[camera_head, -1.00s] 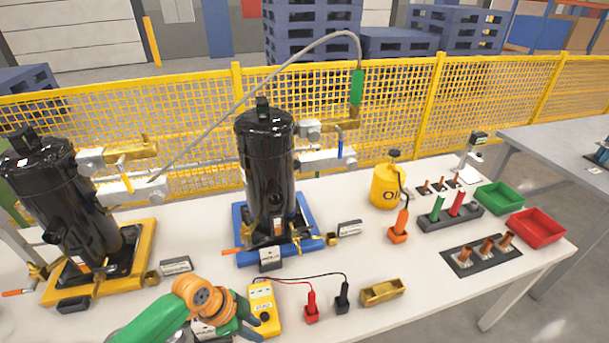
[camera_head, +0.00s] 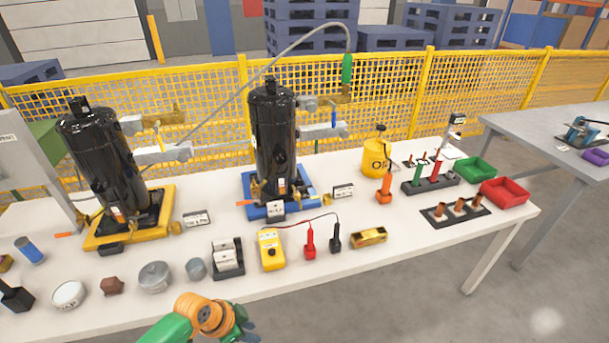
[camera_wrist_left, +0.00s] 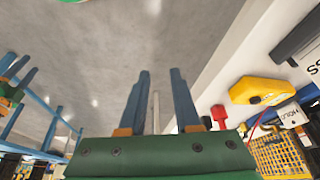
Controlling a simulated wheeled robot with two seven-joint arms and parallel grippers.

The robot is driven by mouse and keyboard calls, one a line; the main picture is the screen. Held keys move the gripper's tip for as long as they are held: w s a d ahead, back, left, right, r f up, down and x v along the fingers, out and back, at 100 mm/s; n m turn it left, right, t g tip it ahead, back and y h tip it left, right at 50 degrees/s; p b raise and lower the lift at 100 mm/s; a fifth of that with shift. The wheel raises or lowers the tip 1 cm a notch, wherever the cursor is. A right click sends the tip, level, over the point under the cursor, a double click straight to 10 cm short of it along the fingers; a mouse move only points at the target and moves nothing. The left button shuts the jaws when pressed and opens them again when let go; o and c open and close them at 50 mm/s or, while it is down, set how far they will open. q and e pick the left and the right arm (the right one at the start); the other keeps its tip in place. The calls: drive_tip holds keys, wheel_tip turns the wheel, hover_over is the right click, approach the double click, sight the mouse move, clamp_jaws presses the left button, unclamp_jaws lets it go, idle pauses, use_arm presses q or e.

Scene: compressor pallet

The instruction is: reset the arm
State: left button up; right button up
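My left arm, green with an orange joint, comes in at the bottom of the head view. Its left gripper (camera_head: 246,328) is low in the picture, in front of the table's near edge and partly cut off. In the left wrist view, its two blue fingers (camera_wrist_left: 158,103) stand apart with nothing between them.
The white table (camera_head: 390,270) carries two black compressors (camera_head: 272,140) (camera_head: 102,165), a yellow meter (camera_head: 270,250), a holder with white labels (camera_head: 228,258) and several small containers along its near edge. A yellow mesh fence (camera_head: 390,100) stands behind. Floor at the lower right is clear.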

use_arm(q)
drive_tip(key=s+a+f+n+y, duration=0.1)
drive_tip(key=s+a+f+n, duration=0.1)
drive_tip(key=s+f+n, duration=0.3)
drive_tip(key=s+a+f+n+y, duration=0.1)
drive_tip(key=s+a+f+y, duration=0.15)
drive_tip(key=f, duration=0.45)
drive_tip(key=s+f+n, duration=0.1)
drive_tip(key=s+f, duration=0.3)
drive_tip(key=s, duration=0.7)
drive_tip(key=s+a+f+n+g, duration=0.1)
drive_tip(key=s+f, duration=0.3)
drive_tip(key=s, duration=0.8)
drive_tip(key=shift+a+n, duration=0.2)
drive_tip(key=shift+n, duration=0.5)
drive_tip(key=shift+f+y, duration=0.1)
drive_tip(key=shift+y, duration=0.15)
